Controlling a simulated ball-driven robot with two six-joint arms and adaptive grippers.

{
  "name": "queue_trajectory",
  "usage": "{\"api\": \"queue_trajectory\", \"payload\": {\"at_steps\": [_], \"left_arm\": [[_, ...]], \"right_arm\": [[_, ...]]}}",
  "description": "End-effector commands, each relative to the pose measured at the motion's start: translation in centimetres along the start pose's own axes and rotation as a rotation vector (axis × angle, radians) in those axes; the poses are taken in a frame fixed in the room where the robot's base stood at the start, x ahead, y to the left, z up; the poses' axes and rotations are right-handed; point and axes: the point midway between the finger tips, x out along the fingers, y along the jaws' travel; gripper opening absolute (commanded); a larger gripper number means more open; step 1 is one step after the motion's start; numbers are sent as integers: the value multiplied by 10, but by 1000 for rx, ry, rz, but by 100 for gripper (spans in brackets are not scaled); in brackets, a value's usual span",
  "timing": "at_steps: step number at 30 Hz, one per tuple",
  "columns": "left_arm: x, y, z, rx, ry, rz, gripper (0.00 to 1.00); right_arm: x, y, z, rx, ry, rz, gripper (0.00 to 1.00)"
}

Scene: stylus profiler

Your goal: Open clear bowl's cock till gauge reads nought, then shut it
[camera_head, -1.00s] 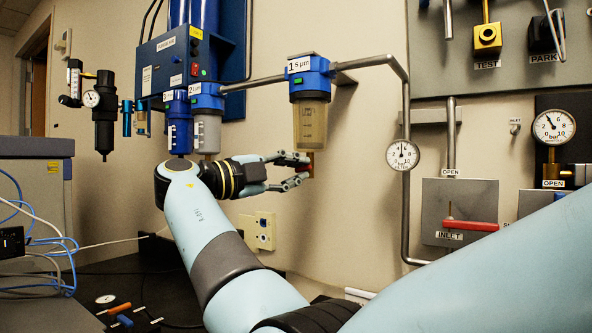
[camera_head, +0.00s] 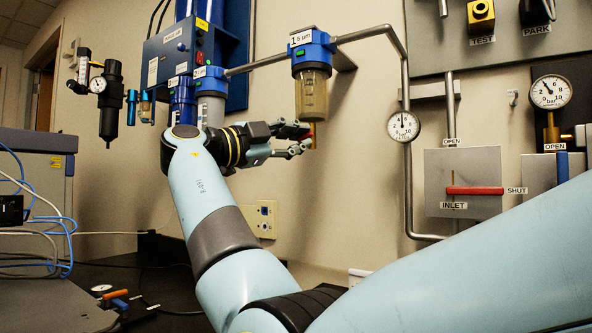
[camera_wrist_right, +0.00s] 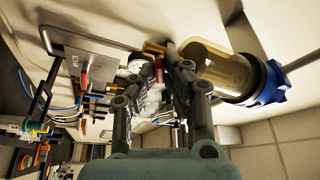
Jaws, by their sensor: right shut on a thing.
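The clear bowl (camera_head: 312,95) is amber-tinted and hangs under a blue filter head marked 5 µm. It also shows in the right wrist view (camera_wrist_right: 224,72), lying sideways in the picture. Its small cock (camera_head: 313,135) shows as a reddish-brown piece below the bowl, partly hidden by my fingers. My right gripper (camera_head: 303,141) is at the cock, with its fingers shut on it; it shows too in the right wrist view (camera_wrist_right: 166,78). The round gauge (camera_head: 403,126) on the pipe right of the bowl has its needle pointing about straight up; its figures are too small to read. My left gripper is not in view.
Other filter bowls (camera_head: 210,108) stand left of the clear one, close to my right wrist. A grey pipe (camera_head: 405,80) runs down past the gauge. A red INLET lever (camera_head: 475,190) lies level at SHUT. A second gauge (camera_head: 551,91) is at the right.

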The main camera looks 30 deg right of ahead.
Motion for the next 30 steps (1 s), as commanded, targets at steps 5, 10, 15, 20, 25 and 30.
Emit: {"api": "queue_trajectory", "payload": {"at_steps": [5, 10, 15, 20, 25, 30], "left_arm": [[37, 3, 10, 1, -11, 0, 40], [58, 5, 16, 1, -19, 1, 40], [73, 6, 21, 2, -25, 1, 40], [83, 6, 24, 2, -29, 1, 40], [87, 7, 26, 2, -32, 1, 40], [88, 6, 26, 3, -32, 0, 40]], "right_arm": [[-2, 10, 5, -114, -1, -43, 0], [-2, 10, 4, -255, -1, -102, 0], [-1, 9, 2, -405, -2, -164, 0], [0, 9, 1, -542, -3, -221, 0], [0, 8, 0, -675, -3, -277, 0], [1, 7, -2, -783, -2, -322, 0]]}}
